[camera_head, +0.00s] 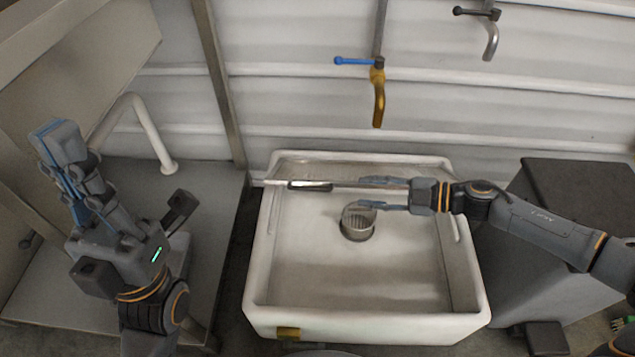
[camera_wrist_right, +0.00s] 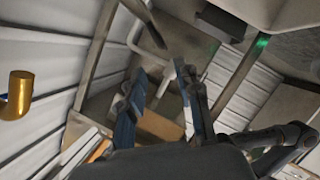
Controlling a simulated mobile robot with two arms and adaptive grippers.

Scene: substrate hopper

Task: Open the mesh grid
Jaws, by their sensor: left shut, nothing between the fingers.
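A white sink-like basin (camera_head: 258,270) stands in the middle of the head view. A thin pale bar with a dark handle (camera_head: 310,186) runs across its back part; it may be the mesh grid seen edge-on, but I cannot tell. A round drain basket (camera_head: 358,222) sits inside the basin. My right gripper (camera_head: 370,193) reaches in from the right over the basin, fingers apart, just right of the handle. Its spread blue fingers (camera_wrist_right: 158,90) show nothing between them in the right wrist view. My left gripper (camera_head: 58,143) is shut and empty, pointing up, left of the basin.
A brass tap (camera_head: 378,95) with a blue lever hangs on the ribbed wall behind the basin. A grey tap (camera_head: 490,38) is at the upper right. A grey table with a white curved pipe (camera_head: 150,125) is at left; a dark box (camera_head: 580,180) is at right.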

